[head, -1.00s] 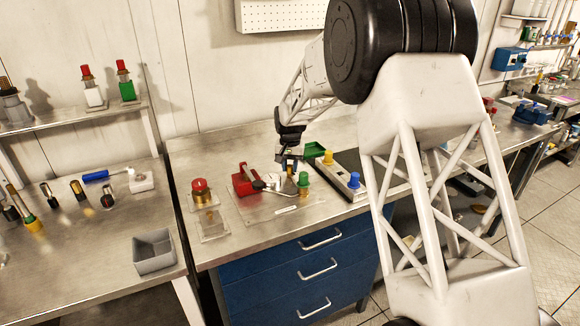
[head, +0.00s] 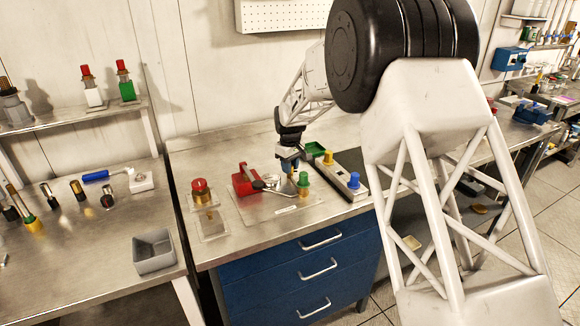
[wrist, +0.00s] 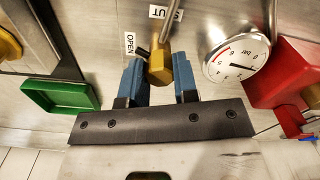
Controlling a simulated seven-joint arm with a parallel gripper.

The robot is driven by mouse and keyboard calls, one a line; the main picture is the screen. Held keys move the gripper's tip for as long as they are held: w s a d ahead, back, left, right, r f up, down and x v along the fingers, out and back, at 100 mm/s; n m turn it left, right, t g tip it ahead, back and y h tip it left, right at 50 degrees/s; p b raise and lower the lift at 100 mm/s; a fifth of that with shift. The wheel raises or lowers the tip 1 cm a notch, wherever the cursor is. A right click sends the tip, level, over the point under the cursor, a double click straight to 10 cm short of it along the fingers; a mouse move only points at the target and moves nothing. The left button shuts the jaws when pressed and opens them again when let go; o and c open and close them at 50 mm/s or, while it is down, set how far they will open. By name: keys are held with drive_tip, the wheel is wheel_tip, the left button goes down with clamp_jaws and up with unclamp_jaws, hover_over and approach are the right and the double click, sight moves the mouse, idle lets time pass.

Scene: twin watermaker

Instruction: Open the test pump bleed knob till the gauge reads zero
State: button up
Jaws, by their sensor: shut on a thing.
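The brass-yellow bleed knob (wrist: 159,66) is between the two blue fingers of my gripper (wrist: 160,82) in the wrist view, and the gripper is shut on it. A dark pointer sticks out beside the knob near the OPEN label (wrist: 130,42); a second label, partly cut off, ends in "UT". The round white gauge (wrist: 237,52) is right of the knob; its dark needle points right and slightly down, off its centre, and the exact reading is too small to tell. The red pump body (wrist: 285,75) is at the right. In the head view my gripper (head: 291,171) is low over the pump (head: 244,181).
A green tray (wrist: 62,96) lies left of the gripper in the wrist view. In the head view, a green-topped fitting (head: 304,180) stands close to my gripper, and a block with yellow and blue knobs (head: 340,175) is to its right. A red-topped fitting (head: 200,190) stands left.

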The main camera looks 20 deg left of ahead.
drive_tip(key=n, duration=0.4)
drive_tip(key=shift+n, duration=0.3)
idle(0.4)
drive_tip(key=o, duration=0.9)
drive_tip(key=shift+r, duration=0.15)
drive_tip(key=shift+r, duration=3.75)
